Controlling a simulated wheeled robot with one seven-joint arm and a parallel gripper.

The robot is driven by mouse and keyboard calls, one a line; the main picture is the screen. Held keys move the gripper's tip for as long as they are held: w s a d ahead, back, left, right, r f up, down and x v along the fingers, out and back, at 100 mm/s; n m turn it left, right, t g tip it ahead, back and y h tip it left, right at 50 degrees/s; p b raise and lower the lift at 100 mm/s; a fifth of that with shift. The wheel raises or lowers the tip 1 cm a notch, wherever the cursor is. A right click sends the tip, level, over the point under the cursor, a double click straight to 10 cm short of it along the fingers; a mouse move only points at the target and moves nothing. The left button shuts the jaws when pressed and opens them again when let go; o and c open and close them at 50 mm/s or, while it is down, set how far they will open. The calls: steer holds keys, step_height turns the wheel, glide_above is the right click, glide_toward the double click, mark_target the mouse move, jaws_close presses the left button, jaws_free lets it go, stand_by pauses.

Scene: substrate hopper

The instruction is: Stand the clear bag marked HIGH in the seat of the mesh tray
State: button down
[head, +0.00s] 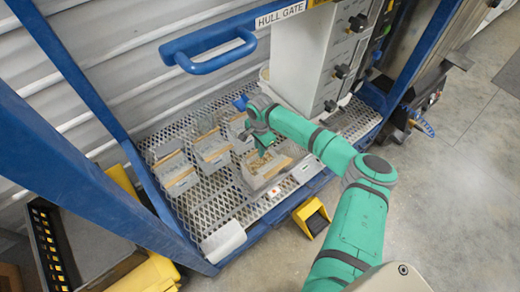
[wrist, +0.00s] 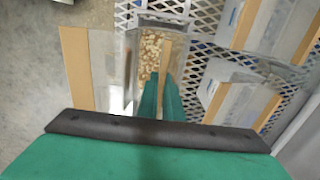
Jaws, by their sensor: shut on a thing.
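My gripper (head: 262,148) points down over the mesh tray (head: 205,195). Its fingers are closed at the top edge of a clear bag with pale pellets (head: 266,165). In the wrist view the green fingers (wrist: 160,98) close at a tan strip, with the pellets (wrist: 150,50) showing just beyond. The bag looks upright and low at the tray; I cannot tell whether its base touches the mesh. No HIGH mark is readable on it, and the fingers hide part of it. The seat cannot be told apart from the bags around it.
Several other clear bags with tan panels stand left of my gripper, among them one front-left (head: 180,183) and one mid-tray (head: 212,153). Grey cabinet (head: 308,55) stands behind; blue posts and a blue handle (head: 215,60) frame the tray.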

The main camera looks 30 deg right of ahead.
steer(key=c, duration=1.8)
jaws_free()
steer(key=shift+c, duration=0.2)
step_height(320, 180, up, 11)
steer(key=shift+f, duration=0.1)
